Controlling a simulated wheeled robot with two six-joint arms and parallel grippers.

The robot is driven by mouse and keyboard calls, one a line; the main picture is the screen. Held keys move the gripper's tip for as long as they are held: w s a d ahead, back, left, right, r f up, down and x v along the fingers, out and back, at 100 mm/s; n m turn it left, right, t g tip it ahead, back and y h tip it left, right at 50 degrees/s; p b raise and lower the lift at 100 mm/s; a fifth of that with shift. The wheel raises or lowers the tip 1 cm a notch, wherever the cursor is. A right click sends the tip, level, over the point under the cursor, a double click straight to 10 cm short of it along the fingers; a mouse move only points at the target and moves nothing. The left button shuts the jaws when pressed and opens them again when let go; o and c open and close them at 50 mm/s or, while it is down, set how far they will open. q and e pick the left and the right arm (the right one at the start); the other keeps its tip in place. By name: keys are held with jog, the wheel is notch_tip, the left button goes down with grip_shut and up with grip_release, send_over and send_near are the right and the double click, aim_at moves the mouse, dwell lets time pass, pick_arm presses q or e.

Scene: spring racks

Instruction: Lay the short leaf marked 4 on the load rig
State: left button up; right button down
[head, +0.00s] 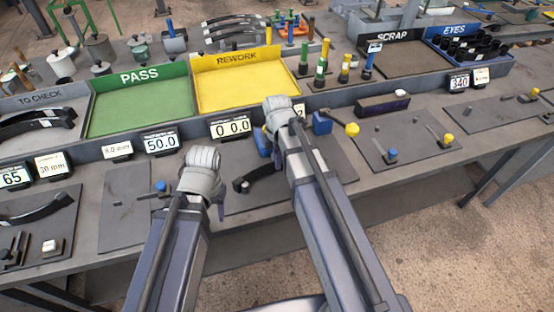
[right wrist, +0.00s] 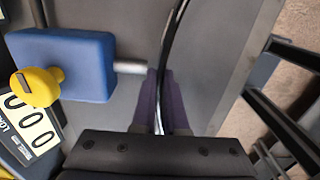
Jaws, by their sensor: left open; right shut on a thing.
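My right gripper (right wrist: 165,103) is shut on a dark, thin, curved leaf (right wrist: 172,45), seen edge-on between the purple fingers in the right wrist view. A dark curved strip that seems to be this leaf shows beside my right arm in the head view (head: 262,174). No mark 4 is legible. The leaf is over the grey plate of the load rig (right wrist: 215,60); I cannot tell if it touches. The rig has a blue block (right wrist: 85,65), a yellow knob (right wrist: 38,86) and a zero readout (head: 232,127). My left gripper (head: 215,203) is open and empty over the bench, left of the rig.
Behind stand a green PASS tray (head: 140,108), a yellow REWORK tray (head: 245,85) and a SCRAP tray (head: 400,62). The TO CHECK tray (head: 40,105) at left holds dark leaves. Other plates with small knobs lie right of the rig. The bench's front edge is close.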

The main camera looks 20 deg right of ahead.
jog(key=shift+s, duration=0.2)
pick_arm(q)
jog(key=shift+f, duration=0.2)
pick_arm(e)
jog(key=shift+f, duration=0.15)
dwell(0.4)
jog(key=c, duration=0.9)
grip_release()
jog(key=shift+o, duration=0.5)
jog(key=o, duration=0.4)
pick_arm(q)
jog(key=shift+r, duration=0.2)
pick_arm(e)
notch_tip(320, 180, up, 8)
jog(key=p, duration=0.7)
jog(key=shift+p, duration=0.35)
pick_arm(q)
notch_tip(320, 180, up, 8)
jog(key=shift+f, duration=0.15)
